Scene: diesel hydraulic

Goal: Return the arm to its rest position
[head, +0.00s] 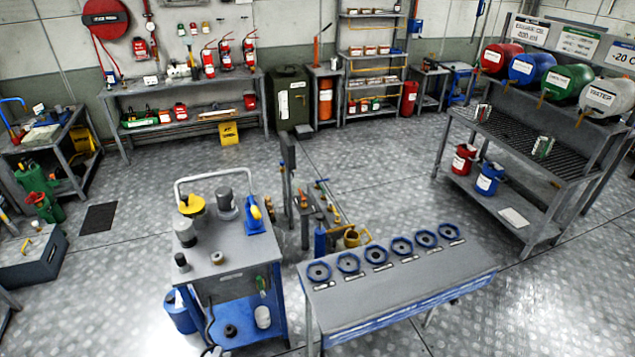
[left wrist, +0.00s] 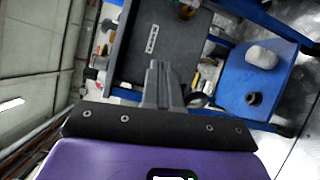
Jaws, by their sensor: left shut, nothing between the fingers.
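My left gripper (left wrist: 158,68) shows in the left wrist view with its grey fingers together and nothing between them. It points toward the blue and grey cart, apart from anything it could hold as far as I can see. In the head view at most a small bit of it shows at the bottom edge, near the front of the cart (head: 232,254). The cart's grey top, with a small white label, and its blue lower shelf (left wrist: 232,82) fill the upper part of the left wrist view. My right gripper is in neither view.
A grey bench (head: 405,277) with a row of blue-rimmed rings stands right of the cart. On the cart top are a yellow-topped item (head: 192,204), a grey cylinder and a blue-yellow tool. A drum rack (head: 520,150) stands far right.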

